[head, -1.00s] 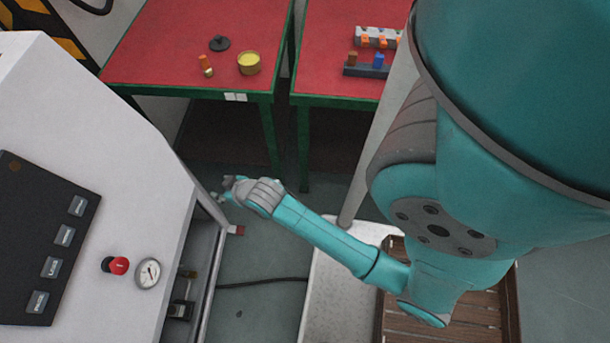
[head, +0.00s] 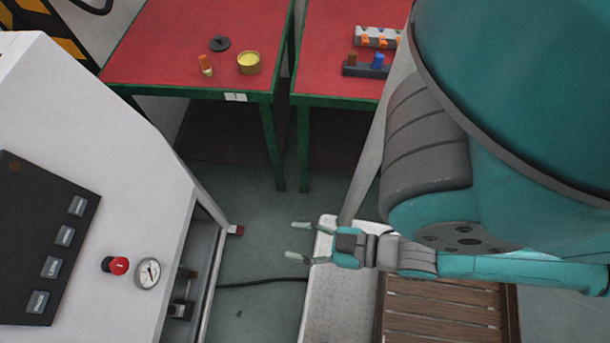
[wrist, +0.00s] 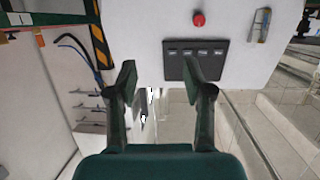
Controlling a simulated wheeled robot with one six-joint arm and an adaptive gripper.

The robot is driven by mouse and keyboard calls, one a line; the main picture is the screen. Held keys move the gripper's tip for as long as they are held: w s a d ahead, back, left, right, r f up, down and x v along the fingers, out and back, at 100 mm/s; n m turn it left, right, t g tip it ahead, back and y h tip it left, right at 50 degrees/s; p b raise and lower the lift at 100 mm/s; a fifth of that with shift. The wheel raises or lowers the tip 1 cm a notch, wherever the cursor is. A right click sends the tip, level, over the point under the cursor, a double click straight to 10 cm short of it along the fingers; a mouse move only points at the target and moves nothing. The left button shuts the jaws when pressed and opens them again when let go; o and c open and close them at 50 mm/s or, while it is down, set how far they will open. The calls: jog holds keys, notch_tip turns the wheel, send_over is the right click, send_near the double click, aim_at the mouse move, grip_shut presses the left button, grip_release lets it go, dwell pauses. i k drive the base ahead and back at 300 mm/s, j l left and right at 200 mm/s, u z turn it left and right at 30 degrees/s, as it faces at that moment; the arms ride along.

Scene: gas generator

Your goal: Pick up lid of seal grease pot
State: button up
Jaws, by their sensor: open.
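A dark round lid (head: 220,43) with a small knob lies on the left red table. The open pot (head: 249,64) with yellow grease stands to its right and nearer, apart from it. My gripper (head: 298,240) is open and empty, well below and in front of the tables, above the edge of a pale platform. In the wrist view my gripper's two fingers (wrist: 160,82) are spread apart with nothing between them. The lid and pot do not show in the wrist view.
A small orange-capped item (head: 206,66) stands beside the pot. The second red table (head: 325,60) holds a dark rack (head: 366,71) and a grey block with orange parts. A white cabinet (head: 100,130) with a red button stands at left, also in the wrist view (wrist: 240,70).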

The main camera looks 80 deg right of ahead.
aim_at(219, 43)
jog(key=z, duration=1.25)
